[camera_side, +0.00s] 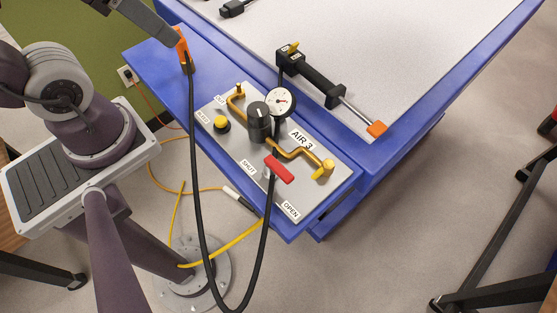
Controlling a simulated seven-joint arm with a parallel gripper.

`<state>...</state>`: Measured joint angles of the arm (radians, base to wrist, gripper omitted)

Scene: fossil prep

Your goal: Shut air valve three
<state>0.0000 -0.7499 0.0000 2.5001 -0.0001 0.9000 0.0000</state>
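The metal air panel marked AIR 3 (301,140) sits on the blue ledge at mid-picture. Its red valve handle (281,169) is at the panel's front side, between the SHUT label (248,168) and the OPEN label (291,211). The handle slants down to the right; I cannot tell its exact setting. The grey end part of my arm, with my gripper (176,40), shows at the upper left, well away from the handle. It meets or overlaps an orange piece (182,46); I cannot tell whether they touch. The fingers cannot be made out.
A black hose (194,180) loops down from the orange piece and up towards the valve. A black knob (259,123), round gauge (280,101), yellow button (222,125) and yellow pipe (290,152) crowd the panel. A black clamp (310,78) lies behind it.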

